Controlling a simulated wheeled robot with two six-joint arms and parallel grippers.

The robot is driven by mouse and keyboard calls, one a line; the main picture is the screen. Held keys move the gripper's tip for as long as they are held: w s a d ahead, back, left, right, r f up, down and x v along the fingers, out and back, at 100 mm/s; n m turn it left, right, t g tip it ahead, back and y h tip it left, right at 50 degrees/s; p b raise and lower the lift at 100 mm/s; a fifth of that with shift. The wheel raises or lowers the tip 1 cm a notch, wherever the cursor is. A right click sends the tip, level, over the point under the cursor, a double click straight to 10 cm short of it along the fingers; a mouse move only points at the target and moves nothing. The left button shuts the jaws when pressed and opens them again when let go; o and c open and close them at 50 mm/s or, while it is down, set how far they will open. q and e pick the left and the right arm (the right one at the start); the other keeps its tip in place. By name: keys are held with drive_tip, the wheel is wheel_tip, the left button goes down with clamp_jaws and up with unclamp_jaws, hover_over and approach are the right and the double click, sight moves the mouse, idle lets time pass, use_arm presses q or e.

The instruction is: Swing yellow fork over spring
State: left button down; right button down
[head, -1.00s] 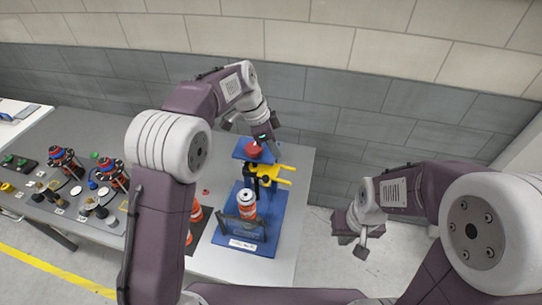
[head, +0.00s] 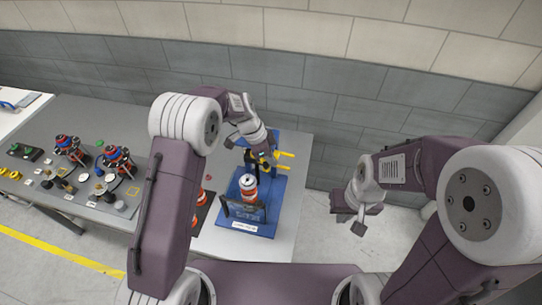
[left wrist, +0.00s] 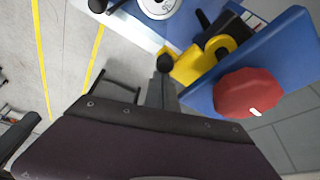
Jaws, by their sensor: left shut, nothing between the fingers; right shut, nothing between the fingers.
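The yellow fork (head: 284,154) is mounted on the blue fixture, its prongs pointing right in the head view, away from the spring. It also shows in the left wrist view (left wrist: 220,47). The orange-red spring unit (head: 248,190) with a pale top stands upright nearer me on the fixture; its top shows in the left wrist view (left wrist: 159,5). My left gripper (head: 266,155) is shut and empty, right beside the fork's yellow body; I cannot tell if they touch. My right gripper (head: 352,219) is shut and empty in the air, right of the table.
The blue fixture base (head: 270,212) has a dark guard frame (head: 243,212) in front of the spring. A red knob (left wrist: 248,94) sits on the blue upright plate (left wrist: 275,48). Several red-and-black assemblies and small parts lie at left on the grey table (head: 140,112).

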drive_tip(key=shift+w+d+f, duration=0.1)
drive_tip(key=shift+w+d, duration=0.05)
drive_tip(key=shift+f, duration=0.1)
